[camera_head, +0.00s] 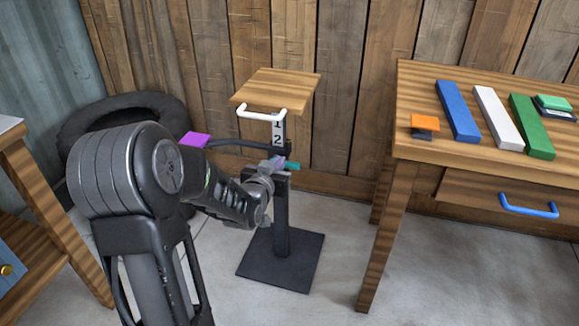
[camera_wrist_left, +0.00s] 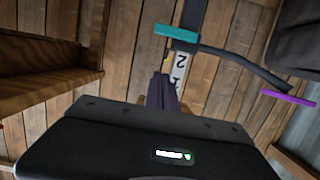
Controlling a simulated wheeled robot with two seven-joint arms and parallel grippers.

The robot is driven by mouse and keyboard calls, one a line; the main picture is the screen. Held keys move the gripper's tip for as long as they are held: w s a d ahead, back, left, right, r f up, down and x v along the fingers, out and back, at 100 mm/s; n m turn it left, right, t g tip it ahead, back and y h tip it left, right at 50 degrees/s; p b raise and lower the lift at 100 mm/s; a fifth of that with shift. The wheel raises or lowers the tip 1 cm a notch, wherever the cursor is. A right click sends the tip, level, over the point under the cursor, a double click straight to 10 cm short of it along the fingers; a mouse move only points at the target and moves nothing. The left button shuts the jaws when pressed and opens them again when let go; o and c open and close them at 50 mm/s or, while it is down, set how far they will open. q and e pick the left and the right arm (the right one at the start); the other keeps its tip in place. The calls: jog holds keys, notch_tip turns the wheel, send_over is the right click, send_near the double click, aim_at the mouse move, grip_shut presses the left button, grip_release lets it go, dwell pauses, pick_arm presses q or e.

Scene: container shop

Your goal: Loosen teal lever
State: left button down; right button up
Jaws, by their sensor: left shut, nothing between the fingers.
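The teal lever (camera_head: 292,166) is a short bar sticking out to the right from the black post of a small stand. In the left wrist view the teal lever (camera_wrist_left: 176,33) lies across the post, just beyond my fingertips. My left gripper (camera_head: 277,163) is at the post beside the lever and hides part of it. In the left wrist view the fingers of my left gripper (camera_wrist_left: 164,78) are together with nothing between them. My right gripper is in neither view.
The stand has a wooden top (camera_head: 276,88), a white handle (camera_head: 262,114), a number plate (camera_head: 278,131) and a black arm ending in a purple pad (camera_head: 194,139). A wooden table (camera_head: 425,148) with colored blocks stands right. Plank walls are close behind.

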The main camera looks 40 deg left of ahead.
pick_arm(q)
jog(key=shift+w, duration=0.1)
jog(key=w+a+f+b, duration=0.3)
jog(key=w+f, duration=0.3)
jog(key=w, duration=0.3)
jog(key=shift+f+b, duration=0.25)
jog(key=shift+b, duration=0.2)
